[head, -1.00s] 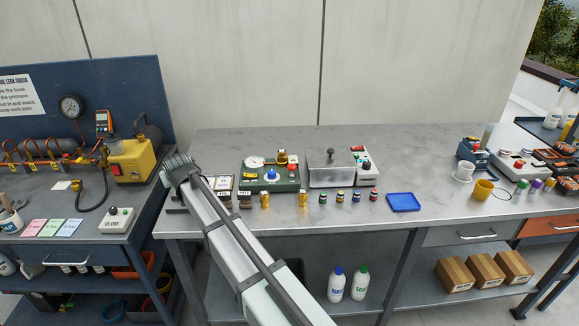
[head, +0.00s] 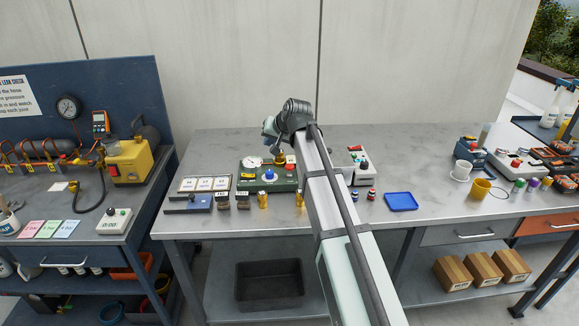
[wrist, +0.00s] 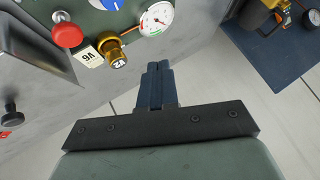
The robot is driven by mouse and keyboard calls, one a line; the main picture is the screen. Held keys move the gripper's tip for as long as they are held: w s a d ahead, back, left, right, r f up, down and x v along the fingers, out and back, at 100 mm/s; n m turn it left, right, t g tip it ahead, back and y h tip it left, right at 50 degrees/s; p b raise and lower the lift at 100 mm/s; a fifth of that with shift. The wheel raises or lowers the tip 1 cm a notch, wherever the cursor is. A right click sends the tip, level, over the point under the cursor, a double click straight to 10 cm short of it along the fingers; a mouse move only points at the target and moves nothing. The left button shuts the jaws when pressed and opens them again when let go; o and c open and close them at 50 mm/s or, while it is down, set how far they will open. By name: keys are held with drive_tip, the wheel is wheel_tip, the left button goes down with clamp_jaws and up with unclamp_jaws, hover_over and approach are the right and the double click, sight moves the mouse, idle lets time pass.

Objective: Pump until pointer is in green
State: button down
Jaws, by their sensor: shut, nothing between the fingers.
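A green panel unit (head: 268,186) stands on the long grey bench in the head view. It carries a round white gauge (head: 252,162), a blue knob (head: 270,174), a brass fitting (head: 280,159) and a red knob (head: 291,159). In the wrist view the gauge (wrist: 155,19), red knob (wrist: 67,34) and brass valve knob (wrist: 112,49) show at the top. The gauge is too small to tell its pointer's zone. My gripper (head: 268,128) is above the unit's back in the head view. Its fingers (wrist: 158,85) are shut and empty, apart from the knobs.
A yellow pump (head: 130,160) stands on the left bench. My arm hides the metal box area.

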wheel_tip(320, 180, up, 3)
drive_tip(key=m, duration=0.1)
hover_over(292, 166)
drive_tip(key=shift+s+y, duration=0.15)
drive_tip(key=shift+y, duration=0.15)
drive_tip(key=shift+f, duration=0.1)
drive_tip(key=shift+f, duration=4.3)
drive_tip(key=shift+f, duration=0.15)
drive_tip(key=shift+f, duration=0.3)
